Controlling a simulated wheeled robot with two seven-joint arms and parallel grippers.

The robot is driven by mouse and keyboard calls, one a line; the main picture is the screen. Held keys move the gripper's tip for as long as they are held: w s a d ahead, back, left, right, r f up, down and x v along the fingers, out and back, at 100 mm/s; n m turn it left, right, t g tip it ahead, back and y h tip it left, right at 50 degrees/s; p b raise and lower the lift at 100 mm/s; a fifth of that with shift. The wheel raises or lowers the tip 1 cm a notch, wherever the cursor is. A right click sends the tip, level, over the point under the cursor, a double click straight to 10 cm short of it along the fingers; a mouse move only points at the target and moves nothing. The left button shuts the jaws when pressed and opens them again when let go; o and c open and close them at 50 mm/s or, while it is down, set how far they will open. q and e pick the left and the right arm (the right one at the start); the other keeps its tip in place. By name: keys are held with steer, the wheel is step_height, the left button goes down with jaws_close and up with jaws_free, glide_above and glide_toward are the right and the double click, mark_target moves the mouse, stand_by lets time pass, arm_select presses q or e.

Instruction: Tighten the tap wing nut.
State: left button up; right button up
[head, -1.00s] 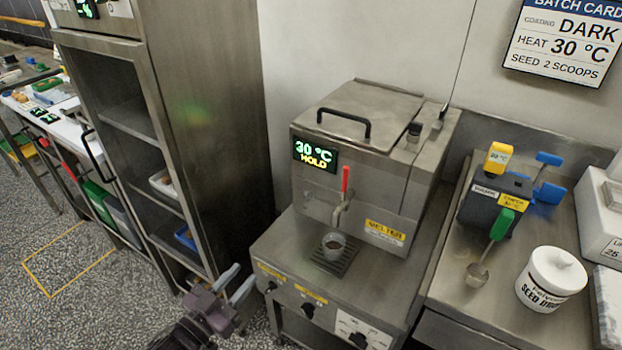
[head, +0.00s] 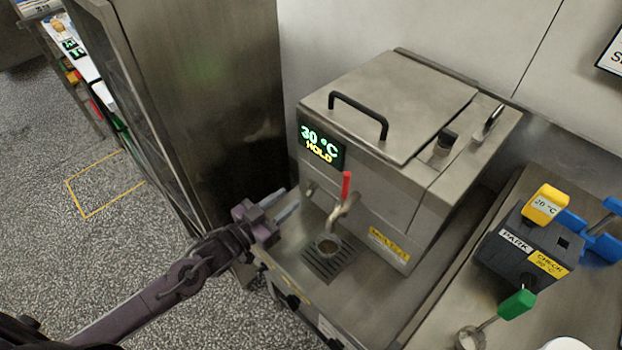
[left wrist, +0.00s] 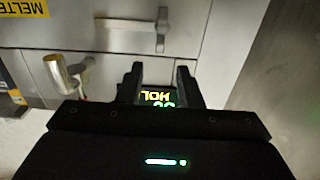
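The tap (head: 343,212) with an upright red lever (head: 346,186) sticks out of the melter front. It also shows in the left wrist view (left wrist: 68,74), upside down and left of the fingers. A grey fitting (head: 311,188) sits left of the tap; I cannot tell whether it is the wing nut. In the left wrist view a grey bar with a stubby end (left wrist: 160,40) lies beyond the fingers. My left gripper (head: 287,203) is open and empty, left of the tap and apart from it. My right gripper is not in view.
The melter (head: 385,110) shows 30 °C HOLD. A tall steel cabinet (head: 200,100) is close to my left arm. A dark tool block (head: 520,245) and a green-handled scoop (head: 515,305) are at the right.

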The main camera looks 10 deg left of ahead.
mark_target(306, 185)
arm_select(q)
steer(key=x, duration=0.6)
steer(key=shift+w+d+p, duration=0.25)
steer(key=shift+w+p, duration=0.05)
jaws_close()
